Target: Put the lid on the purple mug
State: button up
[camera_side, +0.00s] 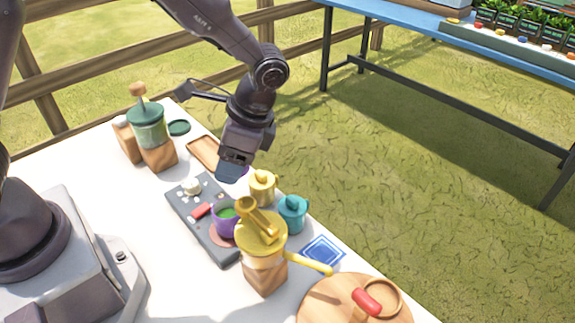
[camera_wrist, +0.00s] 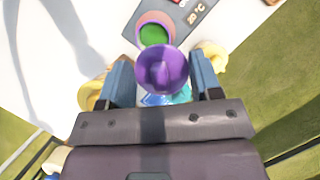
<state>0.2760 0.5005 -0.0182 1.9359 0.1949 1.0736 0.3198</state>
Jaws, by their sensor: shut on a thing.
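The purple mug (camera_side: 223,222) stands upright and open, with green contents, on a dark slab (camera_side: 176,204). It also shows near the top of the wrist view (camera_wrist: 155,19). My gripper (camera_side: 232,176) is above and behind the mug in the side view. In the wrist view my gripper (camera_wrist: 162,80) is shut on the purple lid (camera_wrist: 162,67), held between its two blue fingers. The lid appears close to the mug's rim in that view but is raised above it.
A yellow lidded mug (camera_side: 262,188) and a teal lidded mug (camera_side: 293,214) stand right of the purple mug. A tall yellow grinder (camera_side: 262,238) stands in front. A green grinder (camera_side: 149,127) and wooden tray (camera_side: 203,152) are farther back. A round board (camera_side: 335,308) lies at front right.

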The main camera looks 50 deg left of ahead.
jog(key=shift+s+f+n+g+h, duration=0.15)
jog(key=shift+s+f+n, duration=0.3)
jog(key=shift+f, duration=0.75)
jog(key=shift+s+f+n+g+h, duration=0.1)
jog(key=shift+s+f+n, duration=0.35)
jog(key=shift+f, duration=0.7)
jog(key=shift+s+f+n+g+h, duration=0.15)
jog(key=shift+s+f+n, duration=0.25)
jog(key=shift+f, duration=0.8)
jog(key=shift+s+f, duration=0.1)
jog(key=shift+f, duration=0.1)
jog(key=o, duration=1.2)
notch_tip(320, 180, up, 7)
